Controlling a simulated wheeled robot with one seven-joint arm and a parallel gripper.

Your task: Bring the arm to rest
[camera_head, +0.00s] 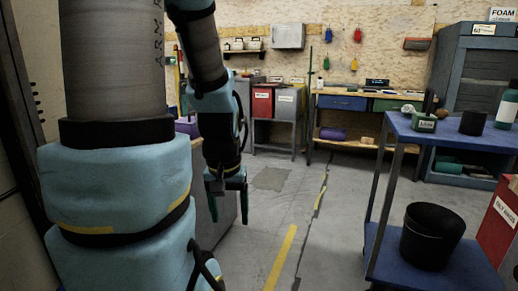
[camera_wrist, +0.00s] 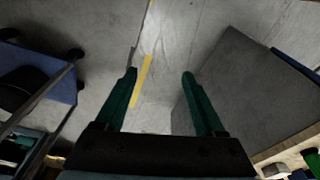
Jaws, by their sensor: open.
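My gripper (camera_head: 228,206) hangs from my arm left of the middle in the head view, its fingers pointing down over the floor. My arm is raised and bent, with its upper links filling the left side of that view. In the wrist view my gripper (camera_wrist: 160,75) shows two green fingers spread wide apart. Only bare floor shows between them, and they hold nothing.
A blue cart (camera_head: 451,136) stands at the right with a black bucket (camera_head: 431,237) on its lower shelf. A grey cabinet (camera_wrist: 250,85) stands close to the gripper's right in the wrist view. A workbench (camera_head: 350,103) stands at the back. The middle floor is clear.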

